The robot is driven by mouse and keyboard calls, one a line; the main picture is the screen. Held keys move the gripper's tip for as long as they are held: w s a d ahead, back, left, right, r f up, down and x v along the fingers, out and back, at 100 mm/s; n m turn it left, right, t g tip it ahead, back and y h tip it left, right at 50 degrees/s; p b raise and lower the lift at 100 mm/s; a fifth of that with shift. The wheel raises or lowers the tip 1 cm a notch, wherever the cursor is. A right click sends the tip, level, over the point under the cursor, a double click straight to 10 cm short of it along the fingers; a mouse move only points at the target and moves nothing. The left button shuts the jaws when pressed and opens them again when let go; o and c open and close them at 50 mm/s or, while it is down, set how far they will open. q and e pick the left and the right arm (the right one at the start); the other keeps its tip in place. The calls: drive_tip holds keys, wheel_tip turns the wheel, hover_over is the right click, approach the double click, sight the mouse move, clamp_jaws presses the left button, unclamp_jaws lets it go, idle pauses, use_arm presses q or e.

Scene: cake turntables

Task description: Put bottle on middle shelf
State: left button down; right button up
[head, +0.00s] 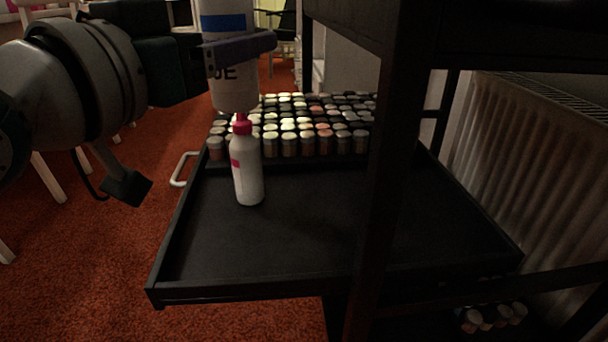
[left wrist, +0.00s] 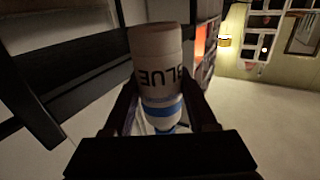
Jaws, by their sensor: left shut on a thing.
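My left gripper (head: 240,52) is shut on a white bottle (head: 235,90) with a blue band and dark lettering. The bottle is upright in the head view, its top cut off by the picture edge. It also shows between the fingers (left wrist: 166,110) in the left wrist view, where the bottle (left wrist: 157,50) reads "BLUE". In the head view the held bottle appears above and behind a smaller bottle; I cannot tell the exact gap. The black shelf (head: 290,230) has a raised rim and lies below the gripper. My right gripper is not in view.
A white bottle with a red cap (head: 247,175) stands on the shelf's left side. Several rows of small jars (head: 305,140) fill its back. A dark upright post (head: 385,180) crosses in front. A radiator (head: 530,150) stands at right. The shelf's front and middle are clear.

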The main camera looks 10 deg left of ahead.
use_arm(q)
wheel_tip(320, 180, down, 20)
drive_tip(key=b, duration=1.4)
drive_tip(key=shift+f+b, duration=0.2)
drive_tip(key=shift+b, duration=0.1)
drive_tip(key=shift+r, duration=0.15)
drive_tip(key=shift+c, duration=1)
unclamp_jaws()
